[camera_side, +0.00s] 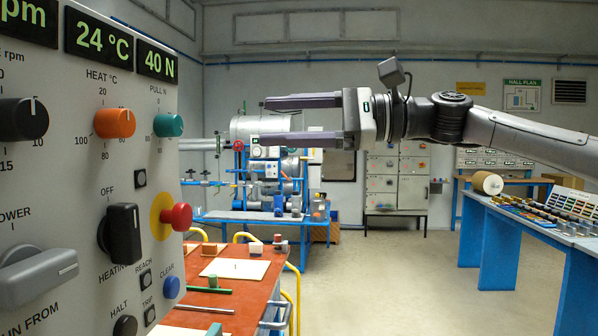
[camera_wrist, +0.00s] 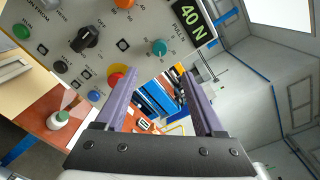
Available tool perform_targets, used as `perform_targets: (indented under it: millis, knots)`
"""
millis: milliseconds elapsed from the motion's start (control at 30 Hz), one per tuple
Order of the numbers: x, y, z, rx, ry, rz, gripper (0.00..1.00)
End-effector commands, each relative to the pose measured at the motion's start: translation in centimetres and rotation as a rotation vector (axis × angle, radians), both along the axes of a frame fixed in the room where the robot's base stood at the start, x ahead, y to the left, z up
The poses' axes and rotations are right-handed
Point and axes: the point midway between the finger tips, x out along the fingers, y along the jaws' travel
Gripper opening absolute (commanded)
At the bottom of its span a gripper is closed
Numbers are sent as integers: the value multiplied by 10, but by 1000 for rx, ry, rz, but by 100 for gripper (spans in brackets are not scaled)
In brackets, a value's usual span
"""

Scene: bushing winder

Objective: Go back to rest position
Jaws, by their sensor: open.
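My gripper (camera_side: 263,120) is open and empty, held level in mid-air to the right of the control panel (camera_side: 75,185). Its two purple-grey fingers point left toward the panel and touch nothing. In the wrist view the open fingers (camera_wrist: 158,75) also have nothing between them, and the panel (camera_wrist: 55,32) fills the upper left. The panel carries an orange heat knob (camera_side: 114,123), a teal pull knob (camera_side: 168,125), a black heating switch (camera_side: 122,232) and a red stop button (camera_side: 181,216) on a yellow ring. Its displays read 24 °C and 40 N.
A red-topped table (camera_side: 225,304) with a white plate (camera_side: 236,268) and small parts stands below. A blue bench (camera_side: 490,240) with a spool (camera_side: 487,182) is at right. A blue-framed machine (camera_side: 270,165) stands behind the gripper. The floor between is clear.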

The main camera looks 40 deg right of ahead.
Motion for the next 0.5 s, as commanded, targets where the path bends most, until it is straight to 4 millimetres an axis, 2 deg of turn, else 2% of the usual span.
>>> perform_targets:
  millis: [267, 400, 467, 500]
  knots:
    - [-4, -2, 5, 1, -11, -4, 71]
    - [-30, -12, 18, -5, -47, -22, 71]
    - [-45, -19, 8, -45, -43, -42, 71]
    - [-55, -24, -4, -89, -42, -55, 71]
